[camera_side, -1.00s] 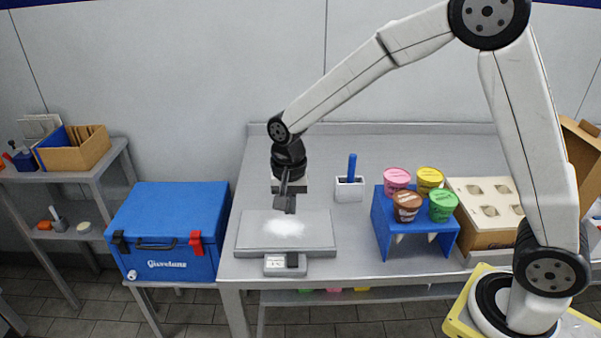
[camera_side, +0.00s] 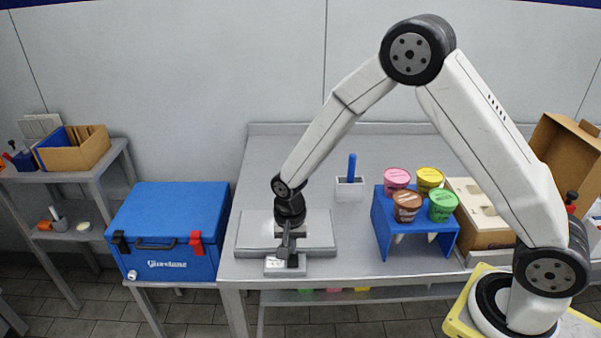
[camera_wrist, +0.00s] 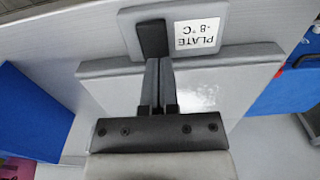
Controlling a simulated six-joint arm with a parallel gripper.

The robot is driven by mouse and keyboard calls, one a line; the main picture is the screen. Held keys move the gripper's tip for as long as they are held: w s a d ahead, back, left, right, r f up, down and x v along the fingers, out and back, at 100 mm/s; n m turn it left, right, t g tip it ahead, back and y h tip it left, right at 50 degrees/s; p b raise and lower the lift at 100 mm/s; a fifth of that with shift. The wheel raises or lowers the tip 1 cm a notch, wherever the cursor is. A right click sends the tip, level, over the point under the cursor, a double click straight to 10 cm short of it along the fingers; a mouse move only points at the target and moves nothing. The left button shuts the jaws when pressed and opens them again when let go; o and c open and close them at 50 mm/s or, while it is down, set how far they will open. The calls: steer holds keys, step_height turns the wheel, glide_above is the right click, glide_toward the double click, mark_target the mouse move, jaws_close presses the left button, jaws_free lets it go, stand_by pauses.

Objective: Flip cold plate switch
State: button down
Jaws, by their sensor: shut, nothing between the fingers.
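The cold plate is a grey slab (camera_side: 322,230) on the table, with a small control box (camera_side: 275,270) at its front edge. In the wrist view the box carries a black switch (camera_wrist: 152,38) beside an upside-down label (camera_wrist: 197,36) reading PLATE and about -8 °C. My gripper (camera_side: 287,256) is shut and empty, pointing down over the front of the plate. In the wrist view its fingertips (camera_wrist: 158,62) are at the near end of the switch; I cannot tell whether they touch it. In the side view the gripper partly hides the switch.
A blue cooler (camera_side: 165,235) stands to the left of the table. A blue stand (camera_side: 405,235) with several coloured cups is to the right, beside a cardboard box (camera_side: 485,238). A white holder (camera_side: 349,190) with a blue handle stands behind the plate.

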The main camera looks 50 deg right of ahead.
mark_target(291, 259)
steer(key=shift+f, duration=0.25)
steer(key=shift+f, duration=0.25)
steer(key=shift+s, duration=0.1)
stand_by(0.4)
steer(key=shift+s+a+r, duration=0.3)
steer(key=shift+s+a, duration=0.1)
steer(key=shift+a, duration=0.05)
steer(key=shift+r, duration=0.15)
stand_by(0.3)
step_height(291, 259, up, 14)
stand_by(0.8)
